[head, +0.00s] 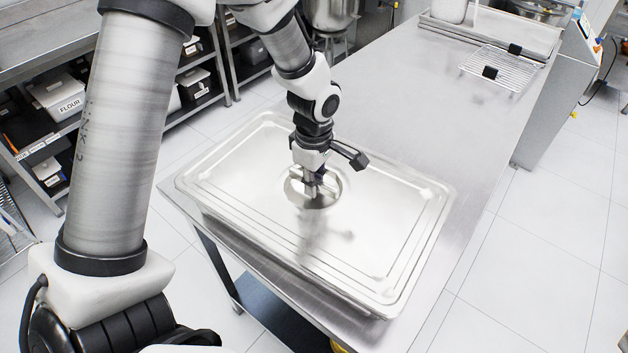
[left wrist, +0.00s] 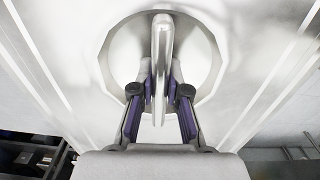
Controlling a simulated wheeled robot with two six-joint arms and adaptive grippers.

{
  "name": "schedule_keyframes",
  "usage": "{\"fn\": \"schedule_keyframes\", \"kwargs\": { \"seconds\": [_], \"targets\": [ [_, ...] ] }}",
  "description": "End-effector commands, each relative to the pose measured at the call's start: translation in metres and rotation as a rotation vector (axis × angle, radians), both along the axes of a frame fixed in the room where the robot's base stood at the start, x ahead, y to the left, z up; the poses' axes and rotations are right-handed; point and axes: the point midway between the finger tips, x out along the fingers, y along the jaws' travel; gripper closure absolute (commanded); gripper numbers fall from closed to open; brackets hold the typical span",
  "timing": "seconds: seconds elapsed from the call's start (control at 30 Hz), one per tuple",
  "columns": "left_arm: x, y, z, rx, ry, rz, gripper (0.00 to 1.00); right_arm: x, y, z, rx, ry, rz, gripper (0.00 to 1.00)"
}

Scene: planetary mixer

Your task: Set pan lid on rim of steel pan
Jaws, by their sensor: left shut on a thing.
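The pan lid (head: 385,215) is a wide rectangular steel sheet with stepped ridges, rounded corners and a round recess in its middle. It lies about level over the steel pan (head: 268,251), whose wall shows only as a thin strip under the lid's near-left edge. Whether the lid touches the rim all round cannot be told. My left gripper (head: 313,190) points down into the recess, shut on the lid's bar handle. In the left wrist view the handle (left wrist: 162,50) stands between the two fingers (left wrist: 161,88). My right gripper is not in view.
The steel table (head: 425,110) is clear behind the lid. A wire rack (head: 503,68) lies at its far right. Shelves with bins (head: 58,95) stand at the left, beyond a floor gap. The pan sits close to the table's near end.

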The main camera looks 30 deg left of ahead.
Motion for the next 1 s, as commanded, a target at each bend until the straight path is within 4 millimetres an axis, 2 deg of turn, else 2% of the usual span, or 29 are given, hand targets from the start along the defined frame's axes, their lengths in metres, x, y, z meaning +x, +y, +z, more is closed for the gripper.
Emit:
{"fn": "schedule_keyframes", "kwargs": {
  "seconds": [0.2, 0.23, 0.3, 0.67, 0.77, 1.0],
  "targets": [
    [0.0, 0.0, -0.001, 0.0, -0.001, 0.0, 1.0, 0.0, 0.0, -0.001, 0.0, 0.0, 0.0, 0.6],
    [0.0, 0.0, -0.001, 0.0, -0.001, 0.0, 0.79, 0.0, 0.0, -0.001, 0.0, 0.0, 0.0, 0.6],
    [0.0, 0.0, -0.001, 0.0, -0.001, 0.0, 0.56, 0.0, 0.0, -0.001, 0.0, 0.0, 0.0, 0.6],
    [0.0, 0.0, 0.003, 0.0, -0.001, 0.0, 0.56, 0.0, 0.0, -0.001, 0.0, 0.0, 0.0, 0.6],
    [0.001, 0.0, 0.018, 0.0, -0.004, 0.0, 0.56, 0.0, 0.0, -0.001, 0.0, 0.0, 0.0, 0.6],
    [0.001, 0.0, 0.079, 0.0, -0.008, 0.001, 0.56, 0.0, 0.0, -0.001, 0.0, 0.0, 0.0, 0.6]
  ]
}}
